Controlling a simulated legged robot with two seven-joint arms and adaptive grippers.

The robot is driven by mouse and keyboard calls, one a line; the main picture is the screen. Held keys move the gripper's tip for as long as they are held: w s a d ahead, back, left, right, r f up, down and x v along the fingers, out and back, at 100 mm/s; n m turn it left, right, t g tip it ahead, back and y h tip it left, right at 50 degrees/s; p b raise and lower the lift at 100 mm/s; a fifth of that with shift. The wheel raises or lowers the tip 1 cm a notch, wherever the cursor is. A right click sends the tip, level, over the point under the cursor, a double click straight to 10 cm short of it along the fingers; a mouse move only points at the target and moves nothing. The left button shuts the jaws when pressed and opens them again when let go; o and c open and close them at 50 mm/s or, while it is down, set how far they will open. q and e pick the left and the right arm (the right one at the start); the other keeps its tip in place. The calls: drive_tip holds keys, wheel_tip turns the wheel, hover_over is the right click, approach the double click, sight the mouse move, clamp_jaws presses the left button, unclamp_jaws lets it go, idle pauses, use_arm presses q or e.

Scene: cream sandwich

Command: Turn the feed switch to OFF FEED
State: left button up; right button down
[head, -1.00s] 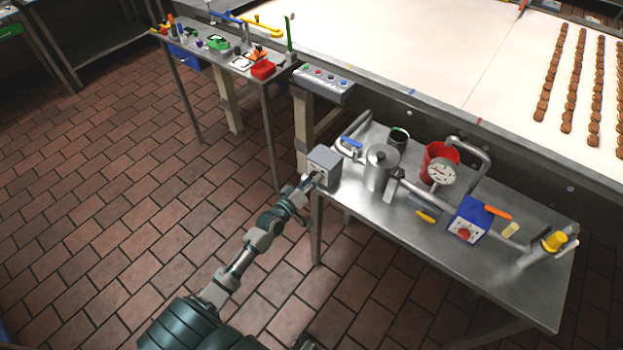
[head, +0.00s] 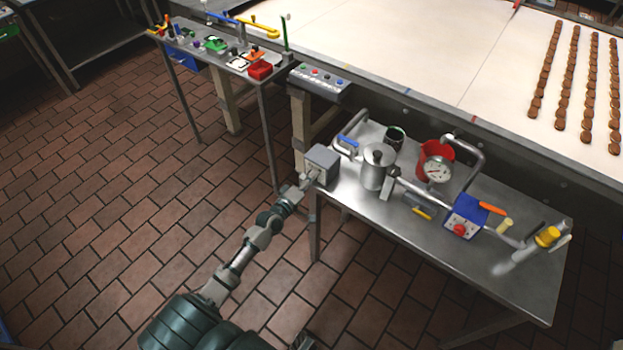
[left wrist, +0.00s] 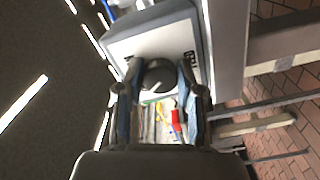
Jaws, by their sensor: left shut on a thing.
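The feed switch is a grey box (head: 322,165) at the left end of the steel table. In the left wrist view its pale front plate (left wrist: 150,42) carries a round dark knob (left wrist: 159,75) and partly hidden dark lettering at the right. My left gripper (head: 309,180) reaches the front of this box. In the left wrist view its two fingers (left wrist: 160,92) stand on either side of the knob, shut on it. The knob's pointer and the full label cannot be read. My right gripper is not clearly in view.
The steel table (head: 480,290) also holds a metal pot (head: 376,168), a red bucket (head: 425,158) with a gauge (head: 438,169), a blue box with a red knob (head: 464,217) and pipes. A narrow tool table (head: 205,40) stands at the back left. The tiled floor is clear.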

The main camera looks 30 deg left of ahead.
use_arm(q)
drive_tip(key=shift+a+r, duration=0.25)
drive_tip(key=o, duration=1)
drive_tip(key=shift+o, duration=0.8)
drive_tip(key=shift+a+f, duration=0.1)
drive_tip(key=shift+f, duration=0.15)
drive_tip(key=s+a, duration=0.1)
drive_tip(key=s, duration=1)
drive_tip(key=shift+s, duration=0.4)
drive_tip(key=shift+f, duration=0.1)
